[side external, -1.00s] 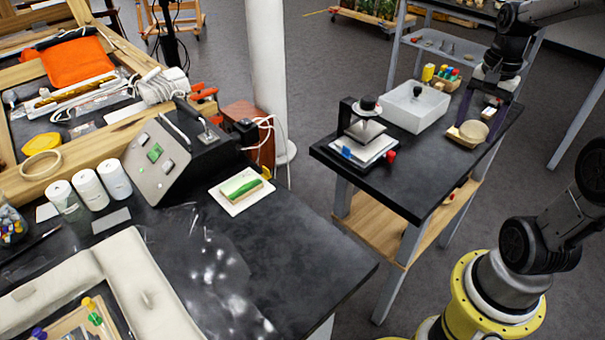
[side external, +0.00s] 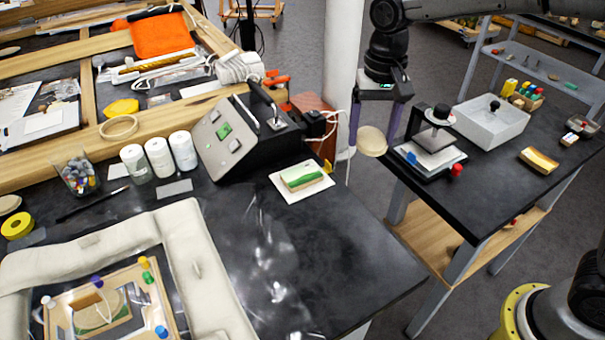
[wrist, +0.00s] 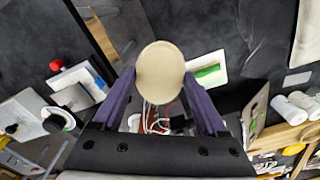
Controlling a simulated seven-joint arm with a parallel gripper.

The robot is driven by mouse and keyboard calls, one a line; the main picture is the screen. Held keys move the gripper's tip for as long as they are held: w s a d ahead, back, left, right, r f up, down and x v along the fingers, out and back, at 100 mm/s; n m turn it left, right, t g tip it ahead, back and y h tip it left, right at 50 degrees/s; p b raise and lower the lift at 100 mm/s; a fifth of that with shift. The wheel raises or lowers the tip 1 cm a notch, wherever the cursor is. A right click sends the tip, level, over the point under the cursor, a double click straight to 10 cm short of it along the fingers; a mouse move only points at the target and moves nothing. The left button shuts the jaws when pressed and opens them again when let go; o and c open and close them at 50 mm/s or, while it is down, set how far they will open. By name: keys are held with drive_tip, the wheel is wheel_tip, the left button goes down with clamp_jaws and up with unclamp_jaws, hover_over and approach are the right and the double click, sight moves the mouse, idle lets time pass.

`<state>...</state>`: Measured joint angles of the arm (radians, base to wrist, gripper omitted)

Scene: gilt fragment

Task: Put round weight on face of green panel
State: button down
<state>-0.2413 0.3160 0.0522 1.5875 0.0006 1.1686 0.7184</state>
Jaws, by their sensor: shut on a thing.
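The round weight, a cream disc (side external: 373,141), is held between the two purple fingers of my gripper (side external: 371,143), in the air between the two tables. In the wrist view the disc (wrist: 160,70) fills the space between the fingertips of my gripper (wrist: 160,80). The green panel (side external: 302,176) is a small block with a green and pale upper face and a tan edge. It lies on a white square sheet (side external: 285,190) on the near black table, left of my gripper. It also shows in the wrist view (wrist: 208,71), right of the disc.
A black console (side external: 238,140) and a wooden box with cables (side external: 315,112) stand behind the green panel. On the right table are a small press (side external: 435,145), a white bin (side external: 490,122) and a gold-topped block (side external: 538,160). Bare black tabletop (side external: 330,240) lies in front of the panel.

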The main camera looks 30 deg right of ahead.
sight(360, 148)
drive_tip(key=a, duration=0.3)
drive_tip(key=shift+s+a+f+n, duration=0.1)
drive_tip(key=shift+s+f+n, duration=0.25)
drive_tip(key=shift+n, duration=0.05)
drive_tip(key=w+a+f, duration=0.1)
drive_tip(key=w+f, duration=0.1)
drive_tip(key=w, duration=0.2)
drive_tip(key=w+a+f, duration=0.2)
drive_tip(key=w+f, duration=0.1)
drive_tip(key=w, duration=0.1)
drive_tip(key=w+a+f, duration=0.1)
drive_tip(key=w+f, duration=0.2)
drive_tip(key=w, duration=0.1)
drive_tip(key=shift+a+f, duration=0.25)
drive_tip(key=shift+w+a+f, duration=0.15)
drive_tip(key=shift+w+f, duration=0.25)
drive_tip(key=shift+f, duration=0.15)
drive_tip(key=shift+w+f, duration=0.15)
drive_tip(key=shift+f, duration=1.5)
drive_tip(key=shift+f, duration=0.2)
